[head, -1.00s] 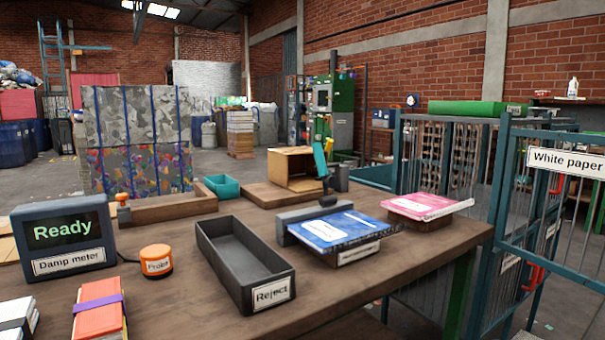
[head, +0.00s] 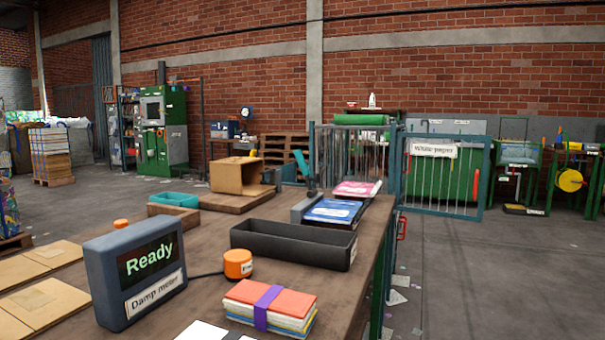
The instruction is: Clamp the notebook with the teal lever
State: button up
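The teal lever (head: 301,163) stands up on a dark post at the back of the table, beside a grey clamp bar. A blue notebook (head: 333,211) with a white label lies flat in front of the lever, against the grey bar. A pink notebook (head: 356,189) lies just behind and to the right of the blue one. The lever looks upright, tilted slightly to the left. Whether the bar presses on the blue notebook cannot be told from here. My gripper is not in view.
A black reject tray (head: 293,245) lies in front of the blue notebook. The damp meter (head: 137,269) reads "Ready", with an orange probe (head: 238,263) beside it. A strapped book stack (head: 270,306) is at the near edge. Open floor lies right of the table; a "White paper" cage (head: 440,172) stands behind.

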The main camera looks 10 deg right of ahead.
aim_at(297, 154)
jog(key=i+l, duration=0.15)
jog(key=l, duration=0.25)
jog(key=i+l, duration=0.2)
jog(key=l, duration=0.15)
jog(key=i+l, duration=0.15)
jog(key=l, duration=0.25)
jog(key=i+l, duration=0.2)
jog(key=l, duration=0.15)
jog(key=i+l, duration=0.15)
jog(key=l, duration=0.25)
jog(key=i+l, duration=0.2)
jog(key=l, duration=0.15)
jog(key=i+l, duration=0.15)
jog(key=l, duration=0.25)
jog(key=l+u, duration=0.1)
jog(key=u, duration=1.3)
